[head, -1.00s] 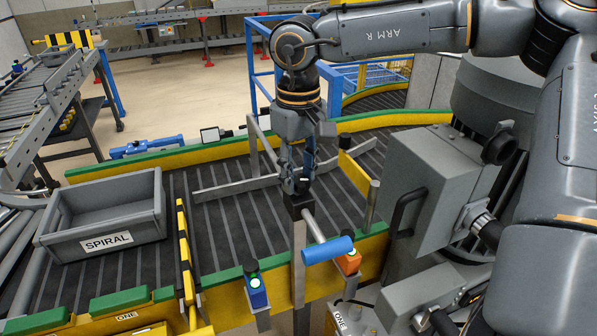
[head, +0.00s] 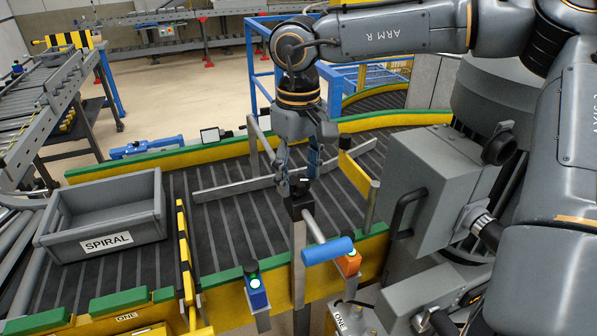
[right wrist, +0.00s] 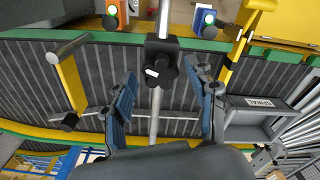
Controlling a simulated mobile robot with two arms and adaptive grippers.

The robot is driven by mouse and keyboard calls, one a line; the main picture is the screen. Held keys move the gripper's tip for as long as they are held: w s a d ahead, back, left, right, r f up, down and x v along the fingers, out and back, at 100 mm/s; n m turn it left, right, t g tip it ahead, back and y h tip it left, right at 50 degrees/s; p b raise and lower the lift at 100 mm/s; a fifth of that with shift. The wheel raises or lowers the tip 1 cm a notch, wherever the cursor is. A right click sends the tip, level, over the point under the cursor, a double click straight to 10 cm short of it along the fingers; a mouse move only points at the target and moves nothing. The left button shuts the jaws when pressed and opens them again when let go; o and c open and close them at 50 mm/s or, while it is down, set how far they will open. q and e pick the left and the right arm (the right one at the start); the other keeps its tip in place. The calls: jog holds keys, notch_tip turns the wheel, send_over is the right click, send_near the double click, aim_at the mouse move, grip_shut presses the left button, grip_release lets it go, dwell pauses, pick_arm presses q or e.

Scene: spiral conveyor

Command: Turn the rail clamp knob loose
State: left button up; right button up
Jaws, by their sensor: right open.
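The rail clamp knob (head: 299,187) is a small black lobed knob on a dark clamp block at the top of an upright metal post (head: 299,260). In the right wrist view the knob (right wrist: 163,70) shows a white mark pointing left. My right gripper (head: 298,172) points down just above the knob, with its blue-grey fingers spread. In the right wrist view the fingers (right wrist: 164,98) stand apart to either side, with the knob between and slightly beyond their tips, not gripped. My left gripper is not in view.
A grey bin (head: 141,242) marked SPIRAL sits on the belt at left. Blue (head: 256,293) and orange (head: 348,263) button boxes stand close by. A thin guide rail (head: 235,188) crosses the belt.

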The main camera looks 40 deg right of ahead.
aim_at(298, 180)
notch_tip(298, 180, up, 12)
dwell(0.5)
dwell(0.4)
